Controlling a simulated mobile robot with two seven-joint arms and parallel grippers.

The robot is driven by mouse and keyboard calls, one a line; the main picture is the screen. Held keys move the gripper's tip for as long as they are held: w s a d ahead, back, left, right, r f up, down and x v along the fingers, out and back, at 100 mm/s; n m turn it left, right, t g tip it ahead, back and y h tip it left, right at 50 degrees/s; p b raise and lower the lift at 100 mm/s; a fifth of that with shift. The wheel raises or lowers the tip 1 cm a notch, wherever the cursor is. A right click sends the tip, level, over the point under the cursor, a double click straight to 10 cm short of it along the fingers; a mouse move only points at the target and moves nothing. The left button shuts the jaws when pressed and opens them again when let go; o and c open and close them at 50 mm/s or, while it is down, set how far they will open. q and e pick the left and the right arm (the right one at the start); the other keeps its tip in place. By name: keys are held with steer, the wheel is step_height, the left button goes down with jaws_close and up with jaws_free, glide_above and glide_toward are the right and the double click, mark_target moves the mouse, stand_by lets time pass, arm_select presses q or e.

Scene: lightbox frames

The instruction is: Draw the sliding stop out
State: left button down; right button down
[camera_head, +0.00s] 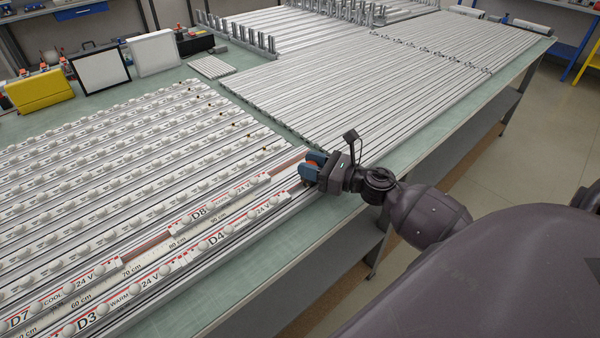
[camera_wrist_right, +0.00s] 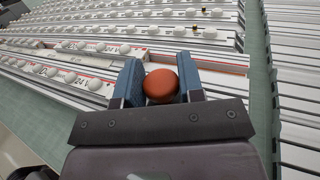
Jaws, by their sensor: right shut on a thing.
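My right gripper (camera_head: 312,166) is at the right-hand end of the near rails in the head view. In the right wrist view its two blue fingers (camera_wrist_right: 162,84) are shut on a round orange-red knob (camera_wrist_right: 161,86), which appears to be the sliding stop's knob. The stop's body below the knob is hidden by the fingers and palm. The near rails carry white strips with round white domes, labelled D8 (camera_head: 200,213) and D4 (camera_head: 216,239). A reddish-brown channel (camera_head: 290,160) runs toward the gripper. My left gripper is not in view.
A centimetre scale (camera_head: 130,270) lies along the near rails. The green table edge (camera_head: 300,250) is close in front. A yellow case (camera_head: 40,90) and framed panels (camera_head: 100,68) stand at the back left.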

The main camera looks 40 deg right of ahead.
steer(key=shift+d, duration=0.1)
steer(key=c, duration=0.8)
jaws_free()
steer(key=b+v, duration=0.1)
steer(key=v, duration=0.8)
steer(key=shift+s+d, duration=0.15)
steer(key=shift+s, duration=0.25)
steer(key=shift+s+d, duration=0.25)
steer(key=shift+s, duration=0.2)
